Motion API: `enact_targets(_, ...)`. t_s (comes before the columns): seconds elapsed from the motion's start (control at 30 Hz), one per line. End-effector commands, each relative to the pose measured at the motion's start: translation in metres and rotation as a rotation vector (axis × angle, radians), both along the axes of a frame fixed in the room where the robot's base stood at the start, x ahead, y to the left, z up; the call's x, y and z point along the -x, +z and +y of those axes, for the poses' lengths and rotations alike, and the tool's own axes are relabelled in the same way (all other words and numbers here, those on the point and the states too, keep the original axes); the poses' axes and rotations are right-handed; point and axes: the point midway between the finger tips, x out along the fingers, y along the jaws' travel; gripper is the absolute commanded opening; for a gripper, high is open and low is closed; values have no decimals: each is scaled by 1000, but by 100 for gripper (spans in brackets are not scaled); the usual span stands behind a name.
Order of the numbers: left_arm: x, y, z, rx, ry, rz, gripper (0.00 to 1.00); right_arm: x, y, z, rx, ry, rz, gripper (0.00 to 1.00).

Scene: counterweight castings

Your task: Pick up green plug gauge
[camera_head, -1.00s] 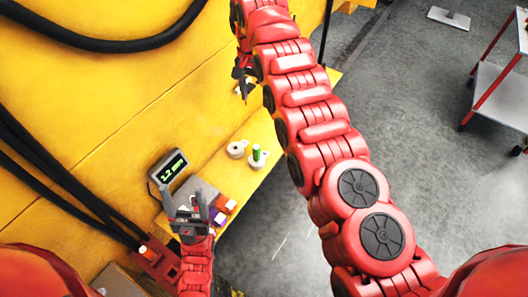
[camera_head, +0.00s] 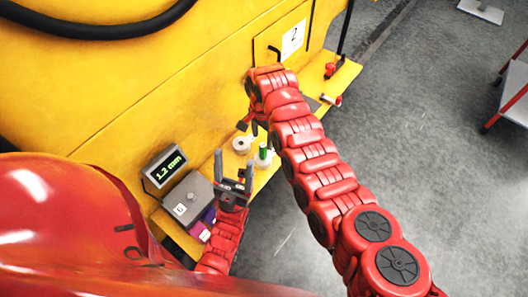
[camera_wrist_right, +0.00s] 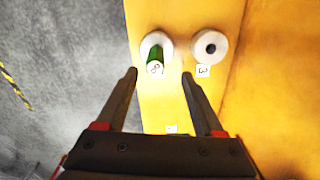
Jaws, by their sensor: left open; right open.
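The green plug gauge (camera_head: 264,150) stands in a white round holder (camera_head: 262,160) on the yellow ledge. In the right wrist view the green plug gauge (camera_wrist_right: 155,55) shows beyond my fingertips, in its white holder (camera_wrist_right: 168,44) with a number tag. My right gripper (camera_head: 252,124) is open and empty near the holders; its spread fingers (camera_wrist_right: 160,73) also show in the wrist view, apart from the gauge. My left gripper (camera_head: 233,164) is open and empty, left of the gauge, its fingers pointing up in the picture.
A second white holder (camera_head: 242,144) with a dark hole stands beside it; its tag reads 3 in the wrist view. A display (camera_head: 165,168) reading 1.2 mm and a grey box (camera_head: 188,198) are at the left. Small red parts (camera_head: 330,70) lie farther along the ledge.

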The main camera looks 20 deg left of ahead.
Motion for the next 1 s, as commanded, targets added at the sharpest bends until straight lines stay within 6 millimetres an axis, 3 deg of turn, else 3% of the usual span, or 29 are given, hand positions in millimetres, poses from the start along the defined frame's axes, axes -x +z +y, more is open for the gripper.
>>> enact_targets(0.17, 0, -5, 0, 0, 0, 0, 69, -1, -16, 1, -2, 0, -2, 70)
enact_targets(0.33, 0, 2, 0, 0, 0, 0, 69, 3, -25, -2, 0, 0, 0, 70)
enact_targets(0.47, 0, 9, 0, 0, 0, 0, 69, 8, -45, -5, 2, 0, 1, 70)
enact_targets(0.53, 0, -7, 0, 0, 0, 0, 69, 7, -64, -4, 0, 0, -2, 70)
enact_targets(0.8, 0, -8, 0, 0, 0, 0, 69, 6, -68, -4, -3, 0, -5, 70)
enact_targets(0.83, 0, -8, 0, 0, 0, 0, 69, 6, -68, -4, -3, 0, -5, 68)
enact_targets(1.0, 0, -8, 0, 0, 0, 0, 69, 7, -68, -4, -3, 0, -4, 37)
